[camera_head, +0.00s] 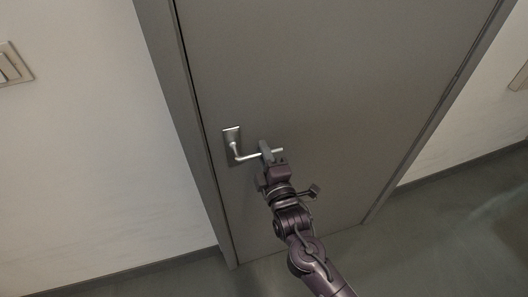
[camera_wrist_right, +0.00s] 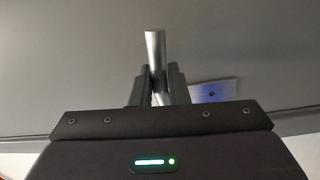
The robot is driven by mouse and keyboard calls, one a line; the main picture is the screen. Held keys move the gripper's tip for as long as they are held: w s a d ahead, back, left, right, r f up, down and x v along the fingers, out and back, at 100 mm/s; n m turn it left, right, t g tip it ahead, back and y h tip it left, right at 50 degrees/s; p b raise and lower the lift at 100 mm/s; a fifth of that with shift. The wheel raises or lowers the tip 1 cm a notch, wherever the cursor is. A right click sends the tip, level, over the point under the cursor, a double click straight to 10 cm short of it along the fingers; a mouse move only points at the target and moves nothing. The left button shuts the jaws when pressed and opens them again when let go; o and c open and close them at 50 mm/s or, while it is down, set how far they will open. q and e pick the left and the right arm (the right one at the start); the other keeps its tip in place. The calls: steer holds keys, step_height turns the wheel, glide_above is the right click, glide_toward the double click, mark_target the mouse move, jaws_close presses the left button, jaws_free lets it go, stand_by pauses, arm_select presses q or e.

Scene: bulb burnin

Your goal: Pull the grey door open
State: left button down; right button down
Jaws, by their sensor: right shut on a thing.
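The grey door (camera_head: 330,80) fills the middle of the head view and sits flush in its grey frame, with no gap that I can see. In the right wrist view the handle (camera_wrist_right: 155,48) stands up between the two dark fingers (camera_wrist_right: 157,88), and the plate (camera_wrist_right: 212,92) shows to the right. My left gripper is out of view.
A light switch (camera_head: 12,66) is on the white wall left of the door. Another wall fitting (camera_head: 519,77) is at the right edge. Dark skirting (camera_head: 130,272) runs along the wall foot. The grey floor (camera_head: 400,250) at lower right is clear.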

mark_target(254, 147)
steer(key=shift+f, duration=0.15)
steer(key=shift+s+a+f+m+h+b, duration=0.1)
steer(key=shift+a+f+m+h+b, duration=0.15)
steer(key=shift+f+m, duration=0.75)
steer(key=shift+s+a+f+m+h+b, duration=0.1)
steer(key=shift+f+m+b, duration=0.25)
steer(key=shift+m, duration=1.3)
steer(key=shift+a+f+m+h+b, duration=0.2)
steer(key=shift+f+m+b, duration=0.25)
steer(key=shift+m, duration=0.9)
